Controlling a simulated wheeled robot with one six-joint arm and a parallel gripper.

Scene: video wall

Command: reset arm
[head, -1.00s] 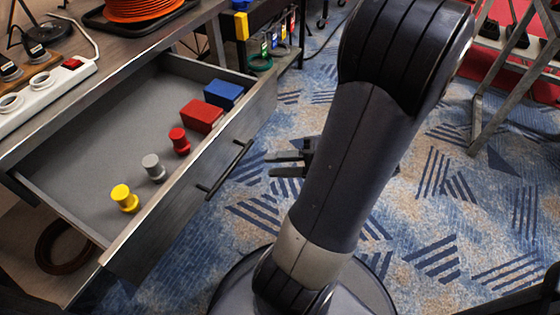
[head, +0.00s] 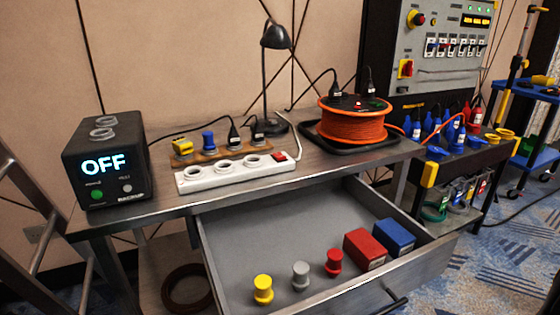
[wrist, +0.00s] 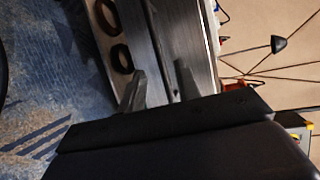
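My gripper (wrist: 158,82) shows in the wrist view with its two fingers apart and nothing between them. My arm and gripper are out of the head view now. The wrist picture is turned on its side, and the fingers show against the grey bench front (wrist: 182,25). I cannot tell the distance to it. In the head view the drawer (head: 228,270) stands open. In it are a yellow knob (head: 263,289), a grey knob (head: 300,275), a red knob (head: 333,262), a red block (head: 365,249) and a blue block (head: 394,237).
The bench (head: 140,215) carries a black box reading OFF (head: 103,160), a white power strip (head: 225,172), an orange cable reel (head: 352,125) and a lamp (head: 275,37). A ladder (head: 35,225) stands left. A dark cart (head: 470,160) stands right, with carpet (head: 495,270) before it.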

